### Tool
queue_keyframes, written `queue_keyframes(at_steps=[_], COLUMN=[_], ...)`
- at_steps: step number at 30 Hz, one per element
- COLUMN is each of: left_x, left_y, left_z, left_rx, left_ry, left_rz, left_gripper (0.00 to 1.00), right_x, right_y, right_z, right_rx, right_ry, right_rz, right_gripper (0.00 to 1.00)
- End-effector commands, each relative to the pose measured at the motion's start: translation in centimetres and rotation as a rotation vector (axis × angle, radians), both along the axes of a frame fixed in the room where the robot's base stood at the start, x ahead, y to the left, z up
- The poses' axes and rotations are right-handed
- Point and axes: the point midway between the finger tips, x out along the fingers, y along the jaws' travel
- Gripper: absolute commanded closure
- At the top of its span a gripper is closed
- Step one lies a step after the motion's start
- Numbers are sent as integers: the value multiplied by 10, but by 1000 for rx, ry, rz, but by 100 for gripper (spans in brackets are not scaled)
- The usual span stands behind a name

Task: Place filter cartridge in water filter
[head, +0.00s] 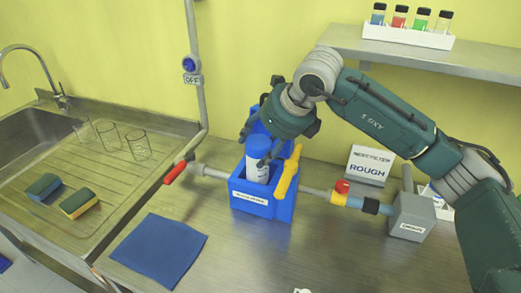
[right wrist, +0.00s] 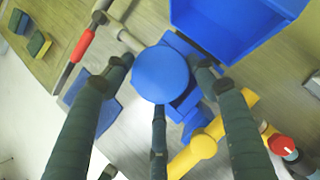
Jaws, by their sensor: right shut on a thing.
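The filter cartridge (head: 257,166) is a white cylinder with a blue top, standing about upright. My right gripper (head: 263,146) is shut on its blue top from above. In the right wrist view the fingers (right wrist: 161,78) surround the round blue cap (right wrist: 161,70). The blue water filter (head: 262,206) stands on the counter with its lid (head: 256,119) raised at the back. The cartridge's lower end is at the housing opening, its bottom hidden behind the front wall. I cannot tell whether it rests on the bottom. A yellow lever (head: 288,171) stands up at the right side. My left gripper is not in view.
Pipes join the filter on both sides, with a red handle (head: 175,173) at left and a red knob (head: 342,186) at right. A blue cloth (head: 160,249) lies front left. A "ROUGH" sign (head: 369,165) stands behind right. The front counter is mostly clear.

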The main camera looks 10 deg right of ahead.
Motion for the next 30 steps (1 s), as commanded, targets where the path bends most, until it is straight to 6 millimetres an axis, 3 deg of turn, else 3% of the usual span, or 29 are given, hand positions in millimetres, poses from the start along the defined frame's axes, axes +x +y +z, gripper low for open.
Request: queue_keyframes(at_steps=[5, 30], left_x=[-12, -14], left_y=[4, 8], left_z=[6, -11], left_rx=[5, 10], left_ry=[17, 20], left_rz=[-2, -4], left_gripper=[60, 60], right_x=[0, 0], right_y=[-1, 0], right_z=[-22, -34], right_rx=[0, 0], right_ry=[0, -1], right_rz=[-1, -1], right_gripper=[88, 88])
